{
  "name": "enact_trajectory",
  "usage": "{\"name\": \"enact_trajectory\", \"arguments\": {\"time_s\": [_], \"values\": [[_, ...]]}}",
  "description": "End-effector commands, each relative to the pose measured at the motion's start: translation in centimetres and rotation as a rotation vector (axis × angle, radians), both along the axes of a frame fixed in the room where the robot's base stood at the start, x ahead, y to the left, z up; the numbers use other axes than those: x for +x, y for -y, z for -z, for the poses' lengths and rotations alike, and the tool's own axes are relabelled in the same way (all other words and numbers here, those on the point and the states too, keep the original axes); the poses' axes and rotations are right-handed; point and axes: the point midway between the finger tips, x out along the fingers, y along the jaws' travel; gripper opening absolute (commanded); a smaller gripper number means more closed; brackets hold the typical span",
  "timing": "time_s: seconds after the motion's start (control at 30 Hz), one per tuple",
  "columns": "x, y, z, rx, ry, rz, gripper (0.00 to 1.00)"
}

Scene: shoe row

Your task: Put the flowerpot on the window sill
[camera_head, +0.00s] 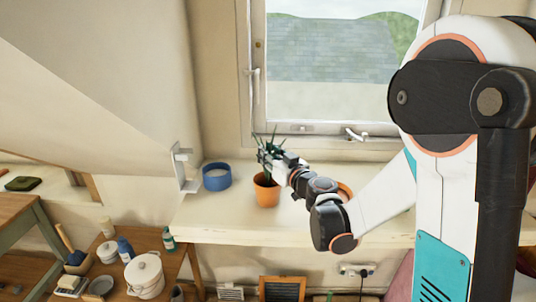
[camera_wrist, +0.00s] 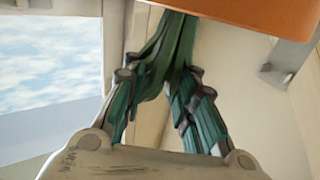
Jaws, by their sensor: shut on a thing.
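The flowerpot (camera_head: 266,191) is orange, with a spiky green plant (camera_head: 268,147) in it. It is upright over the pale window sill (camera_head: 215,225), left of the middle of the window; I cannot tell whether its base touches the sill. My gripper (camera_head: 279,164) reaches in from the right and is shut on the plant, just above the pot's rim. In the wrist view, the green leaves (camera_wrist: 178,45) run between the fingers of my gripper (camera_wrist: 160,85), and part of the orange pot (camera_wrist: 260,12) shows at the top edge.
A white bracket (camera_head: 185,168) is at the sill's left end. The front left of the sill is clear. A lower table holds a white lidded pot (camera_head: 145,275).

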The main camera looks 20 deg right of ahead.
Motion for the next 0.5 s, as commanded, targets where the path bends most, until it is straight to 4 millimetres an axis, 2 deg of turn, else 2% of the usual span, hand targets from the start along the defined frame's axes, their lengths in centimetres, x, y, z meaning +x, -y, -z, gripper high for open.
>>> {"name": "enact_trajectory", "arguments": {"time_s": [0.03, 0.1, 0.5], "values": [[0.01, 0.00, 0.11, 0.000, 0.000, 0.000, 0.31], [0.00, 0.00, 0.07, 0.000, 0.000, 0.000, 0.46], [0.00, 0.00, -0.20, 0.000, 0.000, 0.000, 0.46]]}}
